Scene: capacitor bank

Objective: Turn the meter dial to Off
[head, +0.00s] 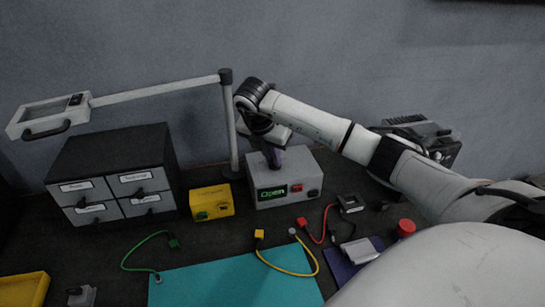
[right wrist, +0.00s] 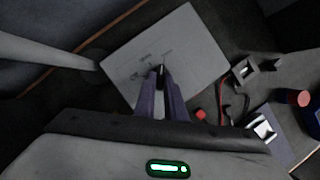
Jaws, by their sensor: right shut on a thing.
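The meter (head: 300,168) is a light grey box on the dark bench; its front display (head: 273,192) reads "Open" in green, with a red part beside it. In the right wrist view the meter's top face (right wrist: 190,45) shows faint markings around the small dark dial (right wrist: 160,70). My right gripper (head: 275,161) reaches down onto the meter's top. In the right wrist view its purple fingers (right wrist: 161,78) are closed on the dial, which they partly hide. I cannot read which mark the dial points to. My left gripper is not in view.
A yellow box (head: 212,202) and a drawer cabinet (head: 115,180) stand left of the meter. A lamp post (head: 230,130) rises close behind it. Green, yellow and red leads lie in front, by a teal mat (head: 230,283). A red-capped item (head: 405,228) is at right.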

